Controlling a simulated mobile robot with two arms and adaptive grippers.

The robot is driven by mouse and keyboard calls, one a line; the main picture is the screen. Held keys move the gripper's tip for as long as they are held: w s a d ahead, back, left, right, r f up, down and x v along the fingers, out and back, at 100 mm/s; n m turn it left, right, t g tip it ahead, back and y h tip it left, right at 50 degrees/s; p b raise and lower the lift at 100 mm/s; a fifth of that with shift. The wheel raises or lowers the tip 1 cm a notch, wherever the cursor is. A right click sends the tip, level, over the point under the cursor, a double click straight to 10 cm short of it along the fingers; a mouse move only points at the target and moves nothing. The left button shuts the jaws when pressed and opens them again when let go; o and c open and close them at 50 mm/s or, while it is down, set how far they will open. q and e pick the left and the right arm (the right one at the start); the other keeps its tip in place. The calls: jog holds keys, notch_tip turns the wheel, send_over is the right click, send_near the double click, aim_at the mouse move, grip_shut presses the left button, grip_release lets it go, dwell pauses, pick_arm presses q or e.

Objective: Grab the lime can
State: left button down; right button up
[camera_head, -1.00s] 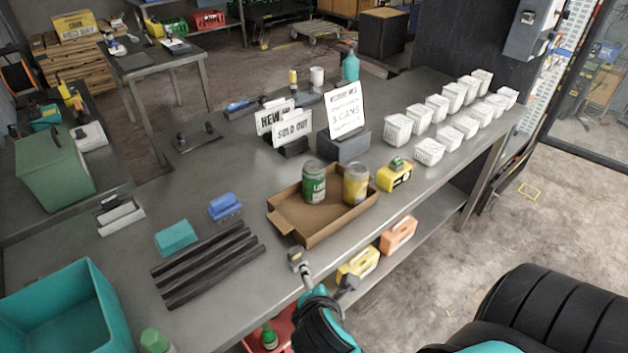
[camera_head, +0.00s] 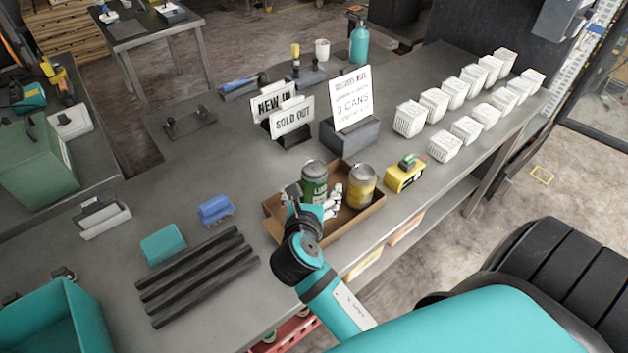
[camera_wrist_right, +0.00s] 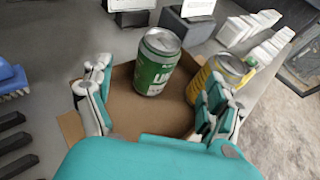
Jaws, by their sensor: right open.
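The lime can (camera_head: 314,180) is green with a silver top and stands upright in a shallow cardboard tray (camera_head: 352,225). A yellow can (camera_head: 362,186) stands upright to its right in the same tray. My right gripper (camera_head: 313,201) is over the tray's near left part, in front of the lime can, with its fingers spread. In the right wrist view the lime can (camera_wrist_right: 158,62) is ahead of the open fingers, roughly between them and apart from them. The right finger overlaps the yellow can (camera_wrist_right: 222,75) in that view; contact cannot be told. My left gripper is not in view.
Behind the tray are a sign holder (camera_head: 350,135) and a "SOLD OUT" sign (camera_head: 293,118). A yellow tape measure (camera_head: 404,175) is right of the tray. Black bars (camera_head: 200,275) and a blue brush (camera_head: 216,209) lie left.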

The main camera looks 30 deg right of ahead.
aim_at(314, 182)
jog(key=x, duration=0.3)
jog(key=shift+w+d+f, duration=0.15)
jog(key=shift+w+d, duration=0.1)
jog(key=shift+d, duration=0.05)
jog(key=shift+w+d+f, duration=0.15)
jog(key=shift+w+d, duration=0.05)
jog(key=shift+w, duration=0.05)
jog(key=shift+w+d+f+p, duration=0.15)
jog(key=shift+w+p, duration=0.1)
jog(key=shift+p, duration=0.1)
jog(key=x, duration=0.2)
jog(key=p+x, duration=0.1)
jog(key=x, duration=0.1)
jog(key=shift+w+f, duration=0.15)
jog(key=shift+f, duration=0.2)
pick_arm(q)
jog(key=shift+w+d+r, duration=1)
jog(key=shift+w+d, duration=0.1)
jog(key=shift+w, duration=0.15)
pick_arm(e)
jog(key=shift+c, duration=0.4)
